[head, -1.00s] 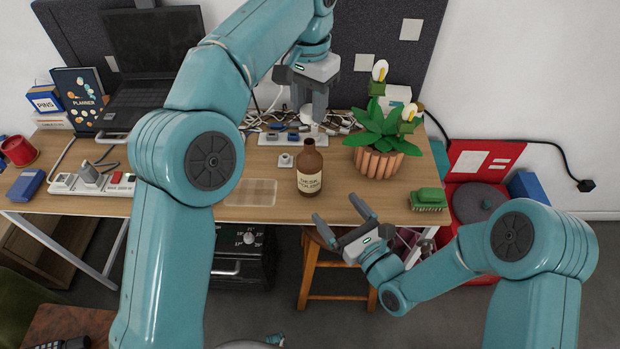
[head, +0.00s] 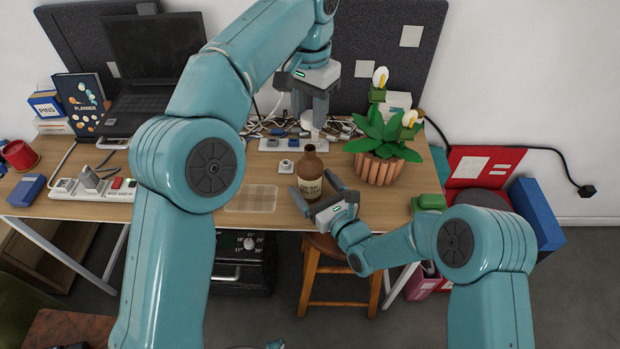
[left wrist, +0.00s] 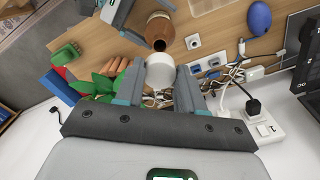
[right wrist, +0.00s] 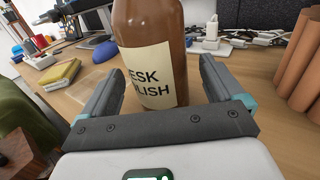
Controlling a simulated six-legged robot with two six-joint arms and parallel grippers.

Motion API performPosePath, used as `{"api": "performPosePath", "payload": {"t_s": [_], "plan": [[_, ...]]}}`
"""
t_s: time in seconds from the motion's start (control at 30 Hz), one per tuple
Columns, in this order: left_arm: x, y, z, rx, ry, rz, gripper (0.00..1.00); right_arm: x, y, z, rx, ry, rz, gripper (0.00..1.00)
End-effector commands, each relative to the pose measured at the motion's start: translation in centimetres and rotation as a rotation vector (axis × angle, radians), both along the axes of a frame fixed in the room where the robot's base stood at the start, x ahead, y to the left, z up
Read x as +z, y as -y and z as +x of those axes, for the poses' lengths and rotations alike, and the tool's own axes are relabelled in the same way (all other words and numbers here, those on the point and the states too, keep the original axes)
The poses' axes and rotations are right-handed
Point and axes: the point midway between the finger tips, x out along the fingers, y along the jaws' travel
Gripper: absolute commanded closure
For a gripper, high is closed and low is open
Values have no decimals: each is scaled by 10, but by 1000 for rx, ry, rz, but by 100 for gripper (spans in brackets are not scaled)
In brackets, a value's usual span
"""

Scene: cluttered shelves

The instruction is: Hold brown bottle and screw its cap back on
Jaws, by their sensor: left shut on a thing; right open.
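The brown bottle (head: 309,166) stands upright and uncapped on the desk, with a cream label. In the left wrist view its dark open mouth shows on the bottle (left wrist: 160,30). My left gripper (head: 307,122) is shut on the white cap (left wrist: 160,71), holding it above and behind the bottle, apart from its mouth. My right gripper (head: 316,192) is open, low at the desk's front edge, its fingers reaching to either side of the bottle. In the right wrist view the bottle (right wrist: 150,50) stands between the open fingers, with no clear contact.
A potted plant (head: 380,168) stands right of the bottle, with a green brush (head: 428,202) near the right desk edge. A clear tray (head: 250,198) lies left of the bottle. Cables and plugs clutter the back. A power strip (head: 95,188) lies at the left.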

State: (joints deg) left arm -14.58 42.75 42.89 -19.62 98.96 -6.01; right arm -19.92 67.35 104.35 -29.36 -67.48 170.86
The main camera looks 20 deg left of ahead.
Motion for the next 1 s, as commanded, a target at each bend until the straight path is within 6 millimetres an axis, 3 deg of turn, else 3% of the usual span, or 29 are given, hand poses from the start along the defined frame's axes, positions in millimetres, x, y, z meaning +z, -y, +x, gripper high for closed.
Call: {"api": "performPosePath", "payload": {"t_s": [0.13,0.47,0.57,0.73,0.83,1.0], "plan": [[0,0,0,0,0,0,90,0,-9,7,1,0,0,6],[0,0,0,0,0,0,90,0,-11,9,0,0,0,6],[0,0,0,0,0,0,90,0,-11,9,0,0,0,32],[0,0,0,0,0,0,90,0,-11,9,0,1,1,86],[-4,0,0,0,-2,1,90,0,-11,9,0,1,1,86],[-29,-1,-1,1,-4,0,90,0,-11,9,0,1,1,86]]}}
